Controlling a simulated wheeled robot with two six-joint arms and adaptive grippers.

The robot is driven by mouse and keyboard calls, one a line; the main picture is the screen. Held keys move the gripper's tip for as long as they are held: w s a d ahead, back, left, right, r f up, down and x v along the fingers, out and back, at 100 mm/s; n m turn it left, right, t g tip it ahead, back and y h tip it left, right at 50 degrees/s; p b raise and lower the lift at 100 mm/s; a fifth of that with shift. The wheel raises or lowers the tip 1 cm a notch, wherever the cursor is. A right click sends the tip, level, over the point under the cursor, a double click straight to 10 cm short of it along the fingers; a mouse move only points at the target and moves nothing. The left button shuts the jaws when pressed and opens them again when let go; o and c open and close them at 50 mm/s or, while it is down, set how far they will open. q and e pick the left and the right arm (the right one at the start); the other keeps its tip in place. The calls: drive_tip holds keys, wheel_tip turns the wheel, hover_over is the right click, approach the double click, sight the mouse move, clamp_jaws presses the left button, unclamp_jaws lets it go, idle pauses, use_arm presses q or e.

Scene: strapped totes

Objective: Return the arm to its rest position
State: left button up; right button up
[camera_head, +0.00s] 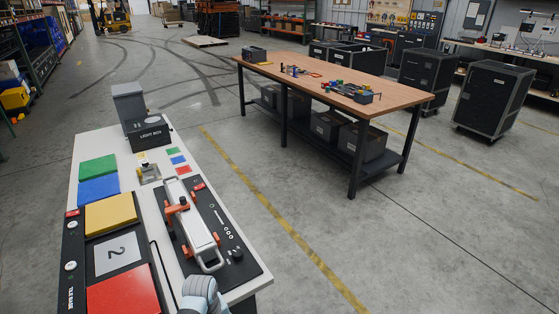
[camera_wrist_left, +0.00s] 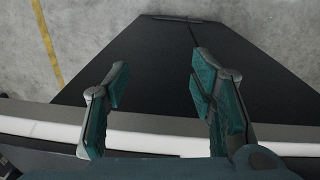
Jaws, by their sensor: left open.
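In the left wrist view my left gripper (camera_wrist_left: 158,78) is open, its two teal-padded fingers spread apart with nothing between them. Beyond the fingers are a white edge (camera_wrist_left: 160,134), a dark panel and grey floor. In the head view a rounded grey-blue arm part of mine shows at the bottom, by the near end of the white bench (camera_head: 157,232). No gripper fingers can be made out there. My right gripper is in neither view.
A wooden table (camera_head: 300,72) with dark crates beneath stands further back. Open floor (camera_head: 330,215) with a yellow line lies right of the bench.

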use_arm(q)
drive_tip(key=s+a+f+m+b, duration=0.2)
drive_tip(key=s+a+f+m, duration=0.15)
drive_tip(key=s+f, duration=1.25)
drive_tip(key=s+a+f+m, duration=0.2)
drive_tip(key=s+a+f, duration=0.1)
drive_tip(key=s, duration=0.8)
drive_tip(key=s+a+f+m+y+b, duration=0.1)
drive_tip(key=s+f, duration=0.5)
drive_tip(key=s, duration=0.6)
drive_tip(key=a+m, duration=0.1)
drive_tip(key=a, duration=0.1)
drive_tip(key=shift+a+t, duration=0.3)
drive_tip(key=shift+a, duration=0.05)
drive_tip(key=shift+w+f, duration=0.1)
